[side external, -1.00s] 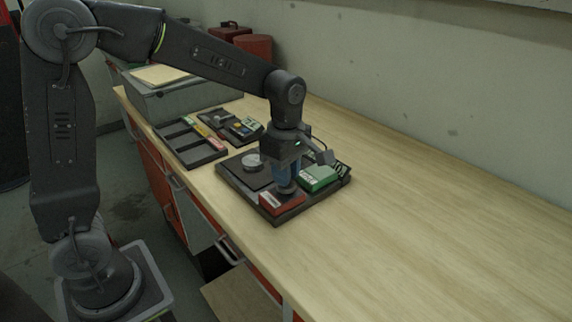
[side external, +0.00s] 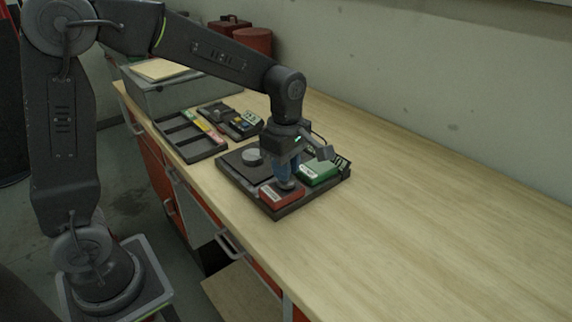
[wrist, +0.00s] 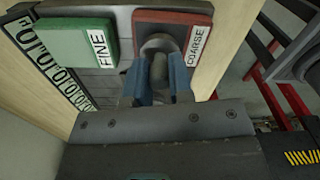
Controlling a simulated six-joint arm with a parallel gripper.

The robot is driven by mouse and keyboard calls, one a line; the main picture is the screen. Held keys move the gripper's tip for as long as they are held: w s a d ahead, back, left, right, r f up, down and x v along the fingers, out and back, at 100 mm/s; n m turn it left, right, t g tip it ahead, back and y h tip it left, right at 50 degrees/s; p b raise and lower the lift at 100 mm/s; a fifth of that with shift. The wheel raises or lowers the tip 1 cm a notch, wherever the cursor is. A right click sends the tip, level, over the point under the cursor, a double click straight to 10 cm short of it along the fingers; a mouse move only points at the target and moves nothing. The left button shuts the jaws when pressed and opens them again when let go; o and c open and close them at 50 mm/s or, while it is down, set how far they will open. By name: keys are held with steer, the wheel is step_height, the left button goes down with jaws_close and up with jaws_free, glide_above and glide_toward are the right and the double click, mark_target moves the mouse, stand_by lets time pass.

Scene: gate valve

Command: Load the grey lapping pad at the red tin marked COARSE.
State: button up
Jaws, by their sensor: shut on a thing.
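The red tin marked COARSE (side external: 281,198) sits at the front corner of a dark tray (side external: 240,183). It also shows in the wrist view (wrist: 196,18), with its label on the right. My gripper (side external: 287,180) is over this tin, its blue fingers pointing down. In the wrist view my gripper (wrist: 160,75) is shut on a rounded grey pad (wrist: 159,66). The pad's lower end is at the tin's top; I cannot tell whether it touches. The fingers hide part of the pad.
The green tin marked FINE (side external: 319,172) stands beside the red tin; it shows in the wrist view (wrist: 84,42). A round grey disc (side external: 251,155) lies on the tray's far left part. Dark organizers (side external: 190,140) lie farther back. The right of the bench (side external: 440,210) is clear.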

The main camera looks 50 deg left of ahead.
steer(key=shift+f, duration=0.45)
stand_by(1.1)
steer(key=shift+r, duration=0.1)
steer(key=shift+r, duration=3.5)
steer(key=w+r+m, duration=0.1)
steer(key=m, duration=0.5)
steer(key=w+r+m, duration=0.1)
steer(key=m, duration=0.6)
steer(key=w+r+m, duration=0.2)
steer(key=m, duration=0.5)
steer(key=shift+d, duration=0.3)
